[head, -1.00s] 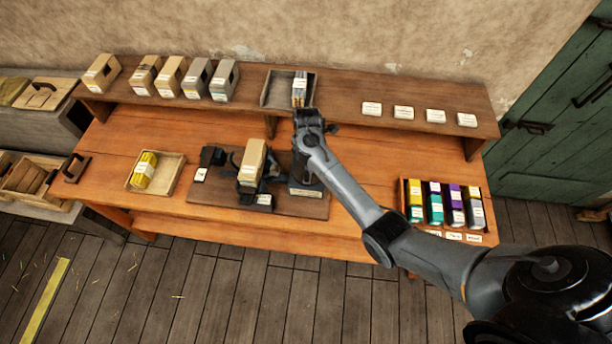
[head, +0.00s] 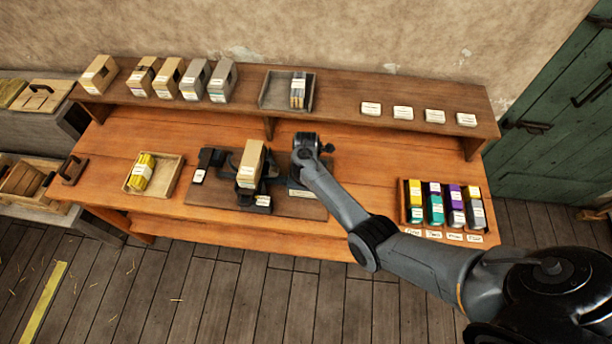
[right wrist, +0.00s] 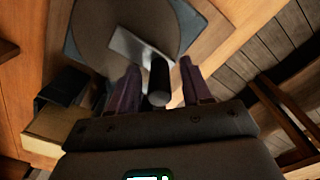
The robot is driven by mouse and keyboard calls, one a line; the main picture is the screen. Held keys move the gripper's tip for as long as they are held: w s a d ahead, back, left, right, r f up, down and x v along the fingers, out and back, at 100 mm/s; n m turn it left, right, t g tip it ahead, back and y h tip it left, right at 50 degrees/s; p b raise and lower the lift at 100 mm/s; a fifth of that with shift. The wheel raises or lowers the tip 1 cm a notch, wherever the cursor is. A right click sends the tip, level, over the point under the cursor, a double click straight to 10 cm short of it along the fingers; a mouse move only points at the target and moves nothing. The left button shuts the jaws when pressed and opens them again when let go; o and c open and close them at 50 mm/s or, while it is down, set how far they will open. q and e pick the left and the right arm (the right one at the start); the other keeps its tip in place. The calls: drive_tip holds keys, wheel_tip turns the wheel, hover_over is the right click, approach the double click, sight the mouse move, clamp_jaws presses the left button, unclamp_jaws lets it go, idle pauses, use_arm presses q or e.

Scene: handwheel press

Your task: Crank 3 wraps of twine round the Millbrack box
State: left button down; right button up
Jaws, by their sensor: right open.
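A tan box (head: 251,165) with a white label stands upright in a dark winding fixture (head: 259,198) on a brown board; its name is too small to read. In the right wrist view, a round disc (right wrist: 120,30) carries a light metal crank arm (right wrist: 135,46) with a dark cylindrical handle (right wrist: 158,78). My open right gripper (right wrist: 160,90) has a finger on each side of this handle, with gaps visible. In the head view, my right wrist hides the crank and the fingertips. My left gripper is in neither view.
Several boxes (head: 169,77) stand on the raised shelf, along with a tray (head: 272,91) and white cards (head: 403,113). A tray with a yellow bundle (head: 142,172) lies left of the board. A rack of coloured spools (head: 435,205) stands right. Bare tabletop lies between rack and board.

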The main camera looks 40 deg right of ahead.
drive_tip(key=shift+c, duration=0.5)
clamp_jaws()
drive_tip(key=shift+a, duration=0.1)
